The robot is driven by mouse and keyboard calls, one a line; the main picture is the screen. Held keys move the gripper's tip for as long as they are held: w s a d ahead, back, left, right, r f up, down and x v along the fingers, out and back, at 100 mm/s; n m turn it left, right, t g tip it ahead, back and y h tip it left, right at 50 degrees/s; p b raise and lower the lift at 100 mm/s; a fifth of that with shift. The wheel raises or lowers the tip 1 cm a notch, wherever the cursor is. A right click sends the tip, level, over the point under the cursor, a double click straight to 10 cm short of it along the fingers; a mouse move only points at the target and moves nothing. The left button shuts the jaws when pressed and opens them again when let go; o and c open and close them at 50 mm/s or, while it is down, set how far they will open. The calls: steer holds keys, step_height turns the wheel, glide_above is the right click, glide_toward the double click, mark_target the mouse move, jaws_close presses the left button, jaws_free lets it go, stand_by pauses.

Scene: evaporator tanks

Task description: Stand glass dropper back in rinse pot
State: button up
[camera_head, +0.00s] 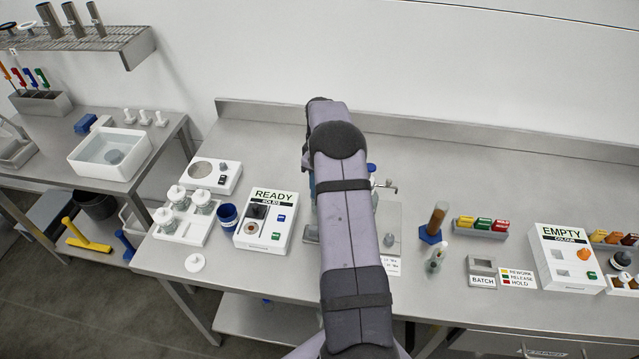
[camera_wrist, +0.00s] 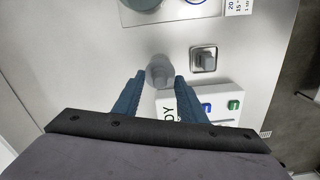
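My gripper (camera_wrist: 158,78) points down at the bench with its two blue fingers apart. A small translucent grey, round-bodied piece (camera_wrist: 159,68) shows between and just beyond the fingertips; it looks like glass, but I cannot tell whether it is the dropper or a pot. I see a gap on each side of it. In the head view my arm hides the fingertips and this spot. I cannot surely identify the rinse pot; a dark blue cup (camera_head: 227,214) stands left of the READY box. A small bottle with green in it (camera_head: 435,260) stands right of my arm.
The READY box (camera_head: 265,220) lies close beside the fingers and also shows in the wrist view (camera_wrist: 203,103). A square grey holder (camera_wrist: 205,58) is right of the grey piece there. A blue-based amber tube (camera_head: 435,228) and the EMPTY box (camera_head: 566,258) stand farther right.

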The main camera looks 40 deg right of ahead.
steer(key=shift+r+b, duration=1.6)
steer(key=shift+r, duration=2.05)
steer(key=shift+a+r, duration=0.15)
steer(key=shift+a, duration=0.35)
steer(key=s+a+r+m, duration=0.15)
steer(key=s+a, duration=0.25)
steer(key=a, duration=0.4)
steer(key=s+a+r+m, duration=0.15)
steer(key=s+a, duration=0.25)
steer(key=a, duration=0.5)
steer(key=s+a+f+m, duration=0.2)
steer(key=s+a, duration=0.3)
steer(key=s, duration=0.4)
steer(key=s+a+f+m, duration=0.1)
steer(key=s+a+f, duration=0.3)
steer(key=s, duration=0.5)
step_height(320, 180, down, 18)
steer(key=b, duration=1.8)
steer(key=shift+w+a+r+b, duration=0.2)
steer(key=shift+a+b, duration=0.1)
steer(key=shift+b, duration=0.1)
